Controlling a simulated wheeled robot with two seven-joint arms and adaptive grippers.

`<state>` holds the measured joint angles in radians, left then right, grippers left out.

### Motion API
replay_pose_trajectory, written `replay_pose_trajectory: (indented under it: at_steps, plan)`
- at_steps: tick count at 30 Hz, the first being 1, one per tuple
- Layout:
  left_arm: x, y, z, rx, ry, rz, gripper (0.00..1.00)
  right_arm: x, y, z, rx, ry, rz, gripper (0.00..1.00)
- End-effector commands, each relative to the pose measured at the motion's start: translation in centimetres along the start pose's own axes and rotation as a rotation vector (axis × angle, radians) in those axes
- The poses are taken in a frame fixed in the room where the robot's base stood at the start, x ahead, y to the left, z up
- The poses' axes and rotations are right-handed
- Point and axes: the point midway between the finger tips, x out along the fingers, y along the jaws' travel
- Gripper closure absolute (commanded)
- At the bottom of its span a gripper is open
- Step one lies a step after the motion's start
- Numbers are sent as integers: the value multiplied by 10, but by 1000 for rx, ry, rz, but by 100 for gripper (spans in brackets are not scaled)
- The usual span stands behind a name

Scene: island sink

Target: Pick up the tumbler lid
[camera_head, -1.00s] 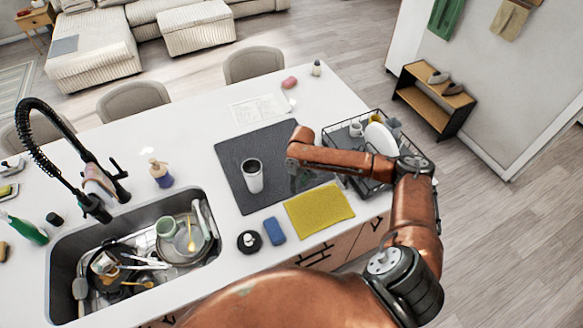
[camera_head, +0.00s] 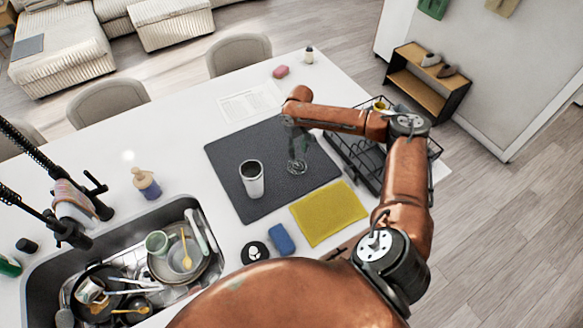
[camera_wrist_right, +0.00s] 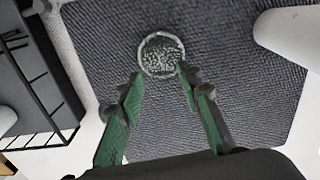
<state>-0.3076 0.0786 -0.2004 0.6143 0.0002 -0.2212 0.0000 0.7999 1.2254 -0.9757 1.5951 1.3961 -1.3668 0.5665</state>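The tumbler lid (camera_wrist_right: 162,54) appears in the right wrist view as a clear ring lying on the dark mat, the mat's texture showing through it. It also shows in the head view as a small clear round shape (camera_head: 297,168). My right gripper (camera_wrist_right: 158,78) is open, its two green-padded fingers spread and pointing at the lid. Its fingertips sit at the lid's near edge in the picture; I cannot tell whether they touch it. The white tumbler (camera_head: 253,182) stands upright and open-topped left of the lid. My left gripper is not in view.
The dark mat (camera_head: 235,150) lies between the sink (camera_head: 40,270) and the wire dish rack (camera_head: 365,165), which is partly hidden by my right arm. A yellow cloth (camera_head: 328,213), a blue sponge (camera_head: 282,239) and a black round item (camera_head: 254,253) lie along the near side.

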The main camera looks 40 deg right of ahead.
Motion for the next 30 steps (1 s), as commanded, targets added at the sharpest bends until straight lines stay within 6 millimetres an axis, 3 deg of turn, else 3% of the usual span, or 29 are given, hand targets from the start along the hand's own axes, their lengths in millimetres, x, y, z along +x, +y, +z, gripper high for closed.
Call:
replay_pose_trajectory:
  at_steps: [4,11,22,30]
  plan:
    - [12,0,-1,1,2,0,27,15,-2,-2,-4,-2,0,67]
    - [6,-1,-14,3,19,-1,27,35,-9,-6,-14,-2,0,67]
    - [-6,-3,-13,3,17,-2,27,82,-9,-2,-14,-1,0,67]
    - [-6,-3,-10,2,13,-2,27,89,-7,0,-11,-1,1,67]
